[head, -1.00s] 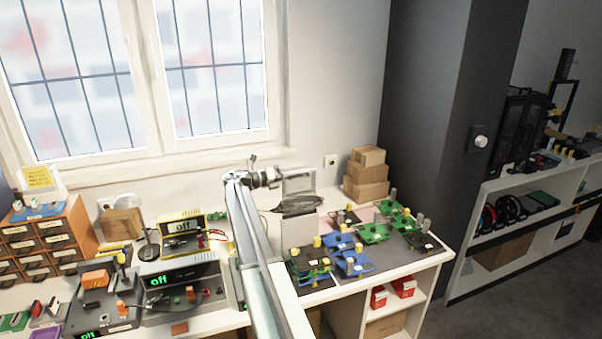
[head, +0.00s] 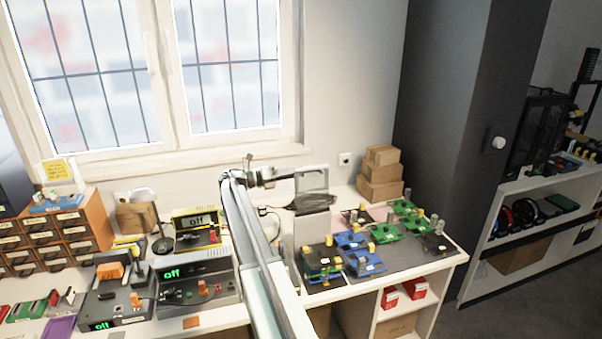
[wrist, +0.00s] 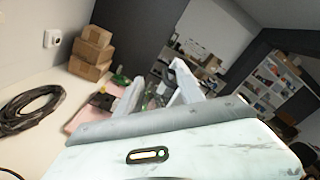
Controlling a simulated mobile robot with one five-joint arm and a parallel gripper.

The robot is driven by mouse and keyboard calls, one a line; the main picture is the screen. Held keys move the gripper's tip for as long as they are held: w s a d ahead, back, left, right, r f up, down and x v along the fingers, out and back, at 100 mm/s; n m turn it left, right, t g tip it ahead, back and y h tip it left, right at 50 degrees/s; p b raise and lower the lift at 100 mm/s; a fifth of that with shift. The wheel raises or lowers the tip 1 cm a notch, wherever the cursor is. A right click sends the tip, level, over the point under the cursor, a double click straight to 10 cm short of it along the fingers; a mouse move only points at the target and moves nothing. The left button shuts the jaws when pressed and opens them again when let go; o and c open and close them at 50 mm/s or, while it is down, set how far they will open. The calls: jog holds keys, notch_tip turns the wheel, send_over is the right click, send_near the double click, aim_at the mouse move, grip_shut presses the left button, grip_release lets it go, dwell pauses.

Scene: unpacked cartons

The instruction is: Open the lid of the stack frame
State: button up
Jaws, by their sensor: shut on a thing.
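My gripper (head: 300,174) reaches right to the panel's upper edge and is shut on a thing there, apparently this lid. In the wrist view my two pale fingers (wrist: 160,78) show beyond a grey bar. What lies between their tips is too small to tell, and the frame's base is not clear.
Several green and blue circuit boards (head: 352,240) lie on a dark mat to the right. Stacked cardboard boxes (head: 380,172) stand behind them. Grey and yellow instruments (head: 195,282) and orange drawers (head: 55,235) fill the left. A cable coil (wrist: 30,112) shows in the wrist view.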

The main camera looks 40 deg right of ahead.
jog(key=v, duration=0.2)
jog(key=shift+w+a+f, duration=0.15)
jog(key=shift+w+a, duration=0.15)
jog(key=v, duration=0.7)
jog(key=shift+a, duration=0.35)
jog(key=shift+w, duration=0.2)
